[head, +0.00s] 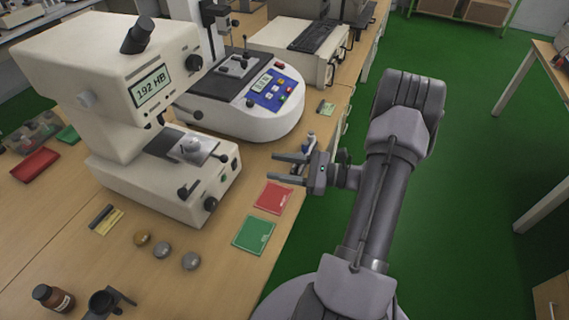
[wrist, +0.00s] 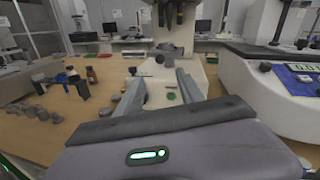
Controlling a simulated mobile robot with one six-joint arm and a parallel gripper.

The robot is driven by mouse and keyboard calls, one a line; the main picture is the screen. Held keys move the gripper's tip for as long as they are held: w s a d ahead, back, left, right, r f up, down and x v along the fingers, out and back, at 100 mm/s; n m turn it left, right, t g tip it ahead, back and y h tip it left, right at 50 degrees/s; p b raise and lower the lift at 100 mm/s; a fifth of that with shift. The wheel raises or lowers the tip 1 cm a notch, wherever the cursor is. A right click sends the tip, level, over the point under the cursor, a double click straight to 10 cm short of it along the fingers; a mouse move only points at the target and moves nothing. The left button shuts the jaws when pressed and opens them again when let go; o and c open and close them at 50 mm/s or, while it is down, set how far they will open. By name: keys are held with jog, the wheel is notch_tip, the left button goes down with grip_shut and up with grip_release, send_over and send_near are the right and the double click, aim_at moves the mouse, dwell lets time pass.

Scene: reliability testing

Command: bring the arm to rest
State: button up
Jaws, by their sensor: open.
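My gripper (head: 288,169) is open, with nothing between its two fingers. In the head view it hangs over the right edge of the bench (head: 60,223), pointing left towards the hardness tester (head: 127,107) whose screen reads 192 HB. It is above and beyond the red card (head: 273,197), apart from the machines. In the wrist view the two fingers (wrist: 163,92) are spread, with the tester's stage and base beyond them. My arm reaches up from the bottom of the head view and bends back down to the gripper.
A second machine with a blue panel (head: 271,93) stands close behind the gripper. A green card (head: 255,235), several round metal samples (head: 162,250) and a brown bottle (head: 53,298) lie or stand on the bench. The green floor (head: 470,150) right of my arm is clear.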

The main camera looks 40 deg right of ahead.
jog(key=shift+s+d, duration=0.4)
jog(key=shift+s, duration=0.2)
jog(key=s+a+r+n+g, duration=0.1)
jog(key=a+r+n+g, duration=0.5)
jog(key=a, duration=0.5)
jog(key=s+a+r+n+g, duration=0.2)
jog(key=a+r+n+g, duration=0.2)
jog(key=a+n+g, duration=0.5)
jog(key=s+a+r+n+t+h, duration=0.5)
jog(key=s+a+r+n+h, duration=0.2)
jog(key=s+a+h, duration=0.1)
jog(key=shift+s+a+r+n+t, duration=0.2)
jog(key=shift+a+n+t, duration=0.15)
jog(key=shift+a, duration=0.2)
